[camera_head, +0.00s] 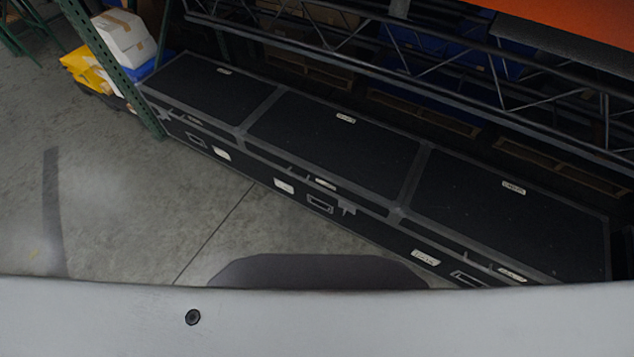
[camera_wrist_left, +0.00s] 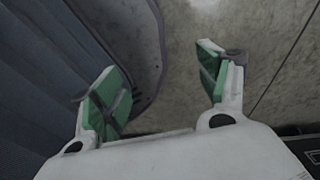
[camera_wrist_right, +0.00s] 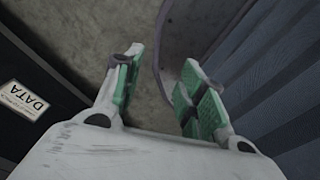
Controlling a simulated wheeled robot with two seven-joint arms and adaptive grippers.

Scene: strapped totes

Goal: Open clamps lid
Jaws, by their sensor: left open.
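Black totes with grey edging stand in a row in the head view: a left one (camera_head: 205,90), a middle one (camera_head: 335,140) and a right one (camera_head: 505,215). Their lids look shut. Grey clamp-like fittings show on the front faces, such as one (camera_head: 347,210) near the middle. My left gripper (camera_wrist_left: 165,85) is open and empty in the left wrist view, above the floor. My right gripper (camera_wrist_right: 158,85) is open and empty in the right wrist view. A black tote side with a DATA label (camera_wrist_right: 22,102) is left of it. Neither gripper shows in the head view.
A green rack post (camera_head: 115,65) stands at the left end of the totes. White and yellow packages (camera_head: 120,40) lie behind it. Dark metal trusses (camera_head: 400,55) run behind and above the totes. The concrete floor (camera_head: 130,210) at left is clear.

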